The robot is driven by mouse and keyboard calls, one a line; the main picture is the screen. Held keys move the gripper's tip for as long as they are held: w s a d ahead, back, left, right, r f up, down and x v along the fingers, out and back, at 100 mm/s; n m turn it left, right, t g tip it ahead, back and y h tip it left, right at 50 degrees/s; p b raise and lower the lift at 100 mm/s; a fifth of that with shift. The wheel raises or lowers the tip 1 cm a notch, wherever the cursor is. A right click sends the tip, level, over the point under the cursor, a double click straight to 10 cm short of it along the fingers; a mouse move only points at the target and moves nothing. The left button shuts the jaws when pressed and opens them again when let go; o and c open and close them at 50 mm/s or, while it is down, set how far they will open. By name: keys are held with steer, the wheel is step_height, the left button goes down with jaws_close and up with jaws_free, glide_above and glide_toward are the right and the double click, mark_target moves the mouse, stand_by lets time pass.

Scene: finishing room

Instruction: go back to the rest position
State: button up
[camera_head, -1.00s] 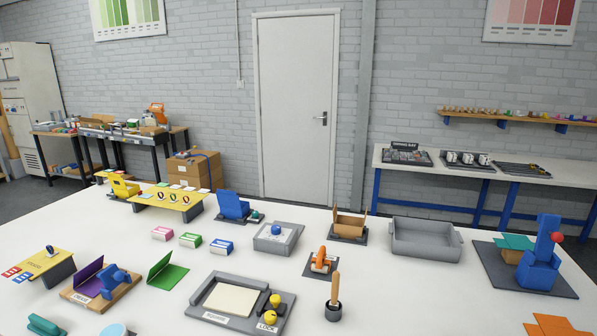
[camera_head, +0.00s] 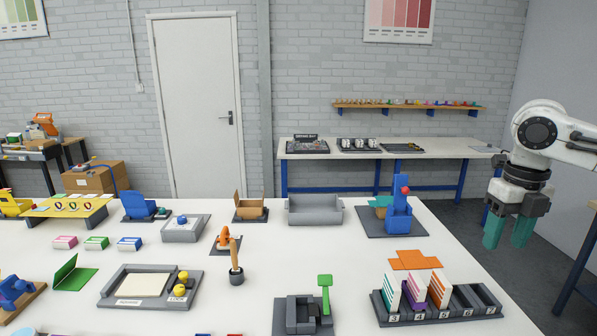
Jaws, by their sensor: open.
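My gripper (camera_head: 509,230) hangs at the right of the view, pointing down, with its two green fingers apart and nothing between them. It is beyond the right edge of the white table (camera_head: 350,260), over the dark floor in the picture. My white arm (camera_head: 570,150) comes in from the right edge. No object of the task shows apart from my own arm.
On the table's right are a numbered slot rack (camera_head: 470,300) with several upright cards, orange flat pieces (camera_head: 415,259), a blue press-like device (camera_head: 398,215) and a grey tray (camera_head: 315,211). A grey fixture with a green handle (camera_head: 325,283) stands at the front.

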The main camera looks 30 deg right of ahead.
steer(key=w+a+m+t+y, duration=0.35)
steer(key=w+a+t, duration=0.25)
steer(key=w+a, duration=1.3)
steer(key=w+a+f+m+t+y, duration=0.1)
steer(key=w+a+f+m+t, duration=0.1)
steer(key=a+f+m, duration=0.4)
steer(key=w+a+f+m+t+y, duration=0.1)
steer(key=a+f+m, duration=0.1)
steer(key=a+m, duration=0.45)
steer(key=s+a+f+m+g+h, duration=0.1)
steer(key=s+a+f+m, duration=0.3)
steer(key=f, duration=0.4)
steer(key=s+a+f+m+h, duration=0.1)
steer(key=s+a+f+m, duration=0.1)
steer(key=s+f+m, duration=0.45)
steer(key=s+d+f+m+g+h+b, duration=0.1)
steer(key=s+f+g+b, duration=0.1)
steer(key=s+f, duration=0.5)
steer(key=s+d+f+m+g+h+b, duration=0.1)
steer(key=s+f+b, duration=0.3)
steer(key=s+f, duration=0.4)
steer(key=s+d+f+m+g+h+b, duration=0.1)
steer(key=s+d+f+g+b, duration=0.2)
steer(key=s+f, duration=0.4)
steer(key=shift+s+d+f+m+g+h, duration=0.25)
steer(key=shift+f+m+g+h, duration=0.1)
steer(key=shift+f, duration=0.55)
